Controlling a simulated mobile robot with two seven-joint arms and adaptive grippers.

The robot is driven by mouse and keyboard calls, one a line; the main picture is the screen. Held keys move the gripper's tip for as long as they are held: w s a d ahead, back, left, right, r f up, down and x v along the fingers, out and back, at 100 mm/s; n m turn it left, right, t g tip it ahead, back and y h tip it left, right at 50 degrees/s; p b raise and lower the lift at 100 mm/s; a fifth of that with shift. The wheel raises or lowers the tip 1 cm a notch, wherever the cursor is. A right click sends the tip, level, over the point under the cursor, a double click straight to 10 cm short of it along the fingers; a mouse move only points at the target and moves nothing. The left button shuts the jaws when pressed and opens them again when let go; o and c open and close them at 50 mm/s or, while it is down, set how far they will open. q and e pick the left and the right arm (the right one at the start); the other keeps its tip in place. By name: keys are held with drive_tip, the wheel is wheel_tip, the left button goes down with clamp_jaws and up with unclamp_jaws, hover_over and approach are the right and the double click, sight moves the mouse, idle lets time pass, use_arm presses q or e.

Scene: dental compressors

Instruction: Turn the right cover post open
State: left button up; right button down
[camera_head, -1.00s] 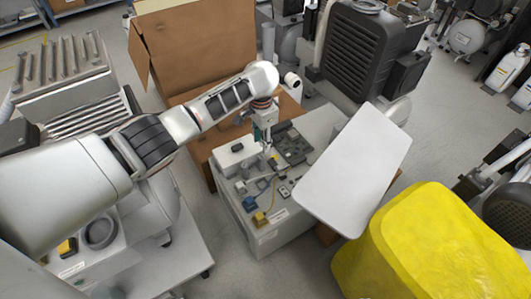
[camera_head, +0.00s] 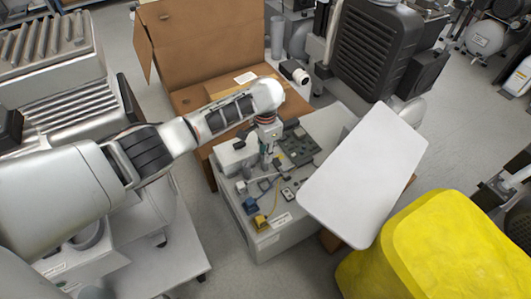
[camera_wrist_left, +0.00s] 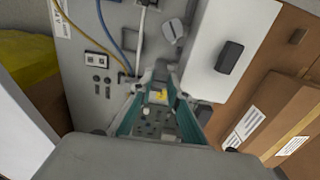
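My left gripper (camera_head: 267,166) points down over the grey equipment box (camera_head: 268,244) in the head view. I cannot tell whether the fingers touch anything. A grey round knob (camera_wrist_left: 172,30) is just beyond the fingertips. No part can be surely picked out as the right cover post. My right gripper is not in view.
A white block with a black handle (camera_wrist_left: 230,56) stands beside the fingers. A tilted white board (camera_head: 362,178) and a yellow cover (camera_head: 448,245) lie to the right. An open cardboard box (camera_head: 205,45) stands behind. Blue and yellow cables run across the panel.

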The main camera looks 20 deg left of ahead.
use_arm(q)
clamp_jaws()
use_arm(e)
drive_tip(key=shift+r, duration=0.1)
use_arm(q)
drive_tip(key=shift+m, duration=0.6)
drive_tip(key=m+p, duration=0.1)
drive_tip(key=m, duration=0.2)
drive_tip(key=shift+s, duration=0.1)
drive_tip(key=m, duration=0.5)
drive_tip(key=shift+f+p, duration=0.15)
drive_tip(key=shift+p, duration=0.25)
drive_tip(key=shift+s+m, duration=0.1)
drive_tip(key=shift+m, duration=0.7)
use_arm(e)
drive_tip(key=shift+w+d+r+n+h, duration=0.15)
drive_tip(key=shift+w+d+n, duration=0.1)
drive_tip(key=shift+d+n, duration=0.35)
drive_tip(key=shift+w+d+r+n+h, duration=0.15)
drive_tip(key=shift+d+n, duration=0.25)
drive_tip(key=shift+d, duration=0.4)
use_arm(q)
drive_tip(key=shift+f, duration=0.1)
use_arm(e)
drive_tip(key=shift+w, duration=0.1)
